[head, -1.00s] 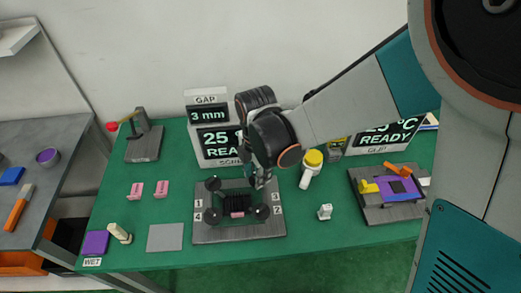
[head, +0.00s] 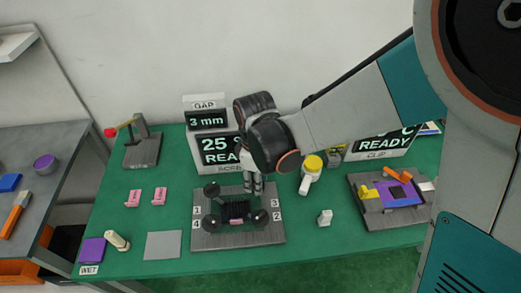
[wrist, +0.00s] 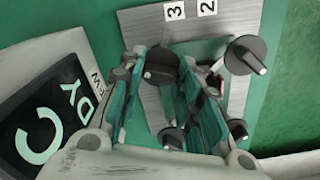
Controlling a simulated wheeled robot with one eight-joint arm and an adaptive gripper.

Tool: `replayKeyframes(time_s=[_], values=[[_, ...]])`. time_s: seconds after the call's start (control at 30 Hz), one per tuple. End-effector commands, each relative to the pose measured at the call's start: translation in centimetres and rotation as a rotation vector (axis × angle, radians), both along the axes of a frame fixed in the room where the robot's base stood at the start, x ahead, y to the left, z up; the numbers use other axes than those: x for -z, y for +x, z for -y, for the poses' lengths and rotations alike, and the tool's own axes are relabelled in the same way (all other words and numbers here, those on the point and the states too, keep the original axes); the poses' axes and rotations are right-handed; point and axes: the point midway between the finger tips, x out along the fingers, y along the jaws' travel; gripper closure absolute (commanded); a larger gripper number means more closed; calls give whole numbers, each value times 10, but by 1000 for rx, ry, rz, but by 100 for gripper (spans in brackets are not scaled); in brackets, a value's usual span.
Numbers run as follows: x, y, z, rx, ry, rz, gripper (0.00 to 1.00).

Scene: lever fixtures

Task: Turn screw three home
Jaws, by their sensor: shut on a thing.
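A grey plate (head: 207,240) on the green table carries several black knobbed screws at its corners, with a dark ribbed block and a pink piece (head: 236,221) in the middle. Number labels stand at its sides. In the wrist view, the screw three knob (wrist: 162,64) is by the label 3 (wrist: 175,12), between my fingers. My gripper (head: 254,190) reaches down at the plate's back right corner, shut on that knob. It largely hides the knob in the head view. The screw two knob (wrist: 243,56) is apart from my fingers.
A display (head: 214,150) reading 25 stands behind the plate, close to my wrist. A grey square (head: 164,245) lies to the left.

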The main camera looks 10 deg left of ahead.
Motion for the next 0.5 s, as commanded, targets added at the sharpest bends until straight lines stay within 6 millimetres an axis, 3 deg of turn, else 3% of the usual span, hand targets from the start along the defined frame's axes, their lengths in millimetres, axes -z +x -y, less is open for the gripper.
replayKeyframes(time_s=[0.5], values=[[0, 0, 0, 490, 0, 1, 92]])
